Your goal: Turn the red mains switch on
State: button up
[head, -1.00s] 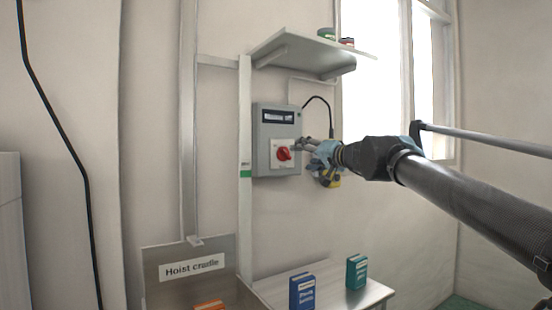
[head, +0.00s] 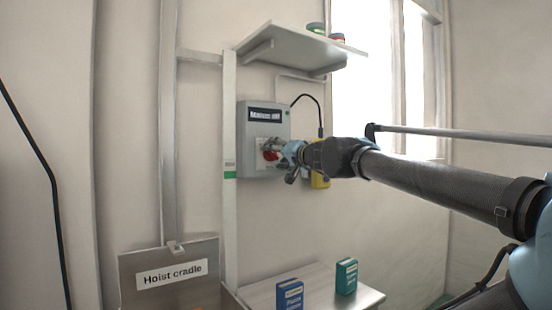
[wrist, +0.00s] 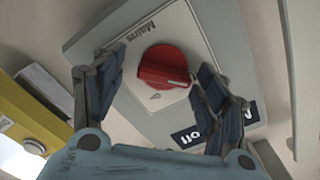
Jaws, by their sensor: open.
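The red mains switch (head: 270,155) is a round knob on a grey wall box (head: 248,165). In the wrist view the red knob (wrist: 163,66) sits on a pale plate (wrist: 196,55) lettered "Mains", with a small white mark on the knob's edge. My gripper (wrist: 160,72) is open, one finger on each side of the knob, with visible gaps; I cannot tell whether either finger touches it. In the head view my gripper (head: 279,152) reaches in from the right and partly covers the knob. The box's dark display (head: 264,115) shows white text, hard to read.
A yellow device (head: 320,178) hangs just right of the box below a black cable (head: 309,96). A shelf (head: 290,52) juts out above. A table (head: 315,290) with a blue box (head: 289,295) and a teal box (head: 346,277) stands below, beside the hoist cradle panel (head: 170,292).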

jog(key=shift+s+a, duration=0.1)
jog(key=c, duration=1)
jog(key=shift+c, duration=0.2)
jog(key=shift+m, duration=0.3)
jog(key=m, duration=1.5)
jog(key=shift+f+m, duration=0.1)
jog(key=shift+m, duration=1)
jog(key=shift+c, duration=0.2)
